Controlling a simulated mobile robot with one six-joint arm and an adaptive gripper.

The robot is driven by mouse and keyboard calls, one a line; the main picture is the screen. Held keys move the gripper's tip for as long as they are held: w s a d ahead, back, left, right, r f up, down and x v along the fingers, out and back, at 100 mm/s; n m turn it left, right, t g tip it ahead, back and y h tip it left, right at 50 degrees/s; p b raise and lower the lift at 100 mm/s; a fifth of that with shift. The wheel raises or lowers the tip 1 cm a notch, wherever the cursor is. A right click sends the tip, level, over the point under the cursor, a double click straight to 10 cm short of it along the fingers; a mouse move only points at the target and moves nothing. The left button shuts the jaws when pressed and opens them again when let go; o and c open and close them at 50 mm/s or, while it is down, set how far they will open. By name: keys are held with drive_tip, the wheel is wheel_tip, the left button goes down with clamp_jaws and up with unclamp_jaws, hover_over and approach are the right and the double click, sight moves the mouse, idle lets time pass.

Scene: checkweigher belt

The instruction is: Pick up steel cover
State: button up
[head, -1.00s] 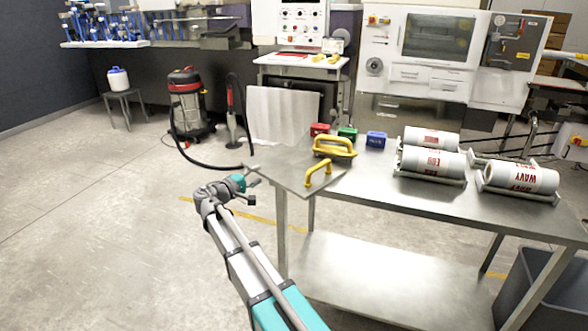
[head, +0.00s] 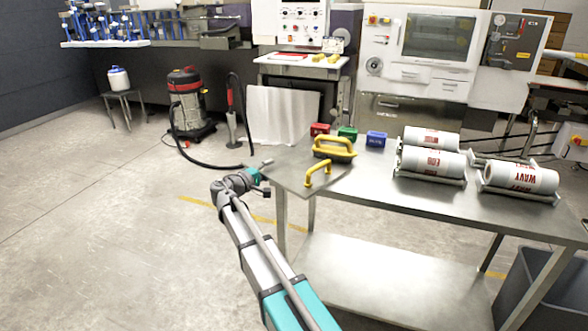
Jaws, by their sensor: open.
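The steel cover (head: 291,174) looks like a flat grey metal sheet lying at the left corner of the steel table. A yellow bar handle (head: 318,173) stands up from it near its front edge. The border between sheet and tabletop is hard to make out. My gripper (head: 266,176) is open and empty, at the left edge of the sheet and left of the yellow handle. From this view I cannot tell its height above the sheet or whether it touches.
A yellow-handled tool (head: 335,148) sits just behind the handle. Red (head: 320,129), green (head: 347,133) and blue (head: 376,139) boxes stand behind. Several white lettered rolls (head: 432,162) rest in cradles to the right.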

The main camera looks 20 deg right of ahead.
clamp_jaws()
idle(0.3)
drive_tip(key=shift+r, duration=0.15)
idle(0.4)
drive_tip(key=shift+r+p, duration=1.25)
drive_tip(key=shift+p, duration=0.15)
drive_tip(key=s+r+p, duration=0.1)
drive_tip(key=r+p, duration=0.1)
drive_tip(key=s+r+p, duration=0.4)
drive_tip(key=r+p, duration=0.1)
drive_tip(key=shift+s+a, duration=0.1)
drive_tip(key=shift+a, duration=0.25)
drive_tip(key=s+a+r+p, duration=0.1)
drive_tip(key=s+r+p, duration=0.2)
drive_tip(key=s, duration=0.5)
drive_tip(key=shift+s+a+r, duration=0.15)
drive_tip(key=shift+s, duration=0.2)
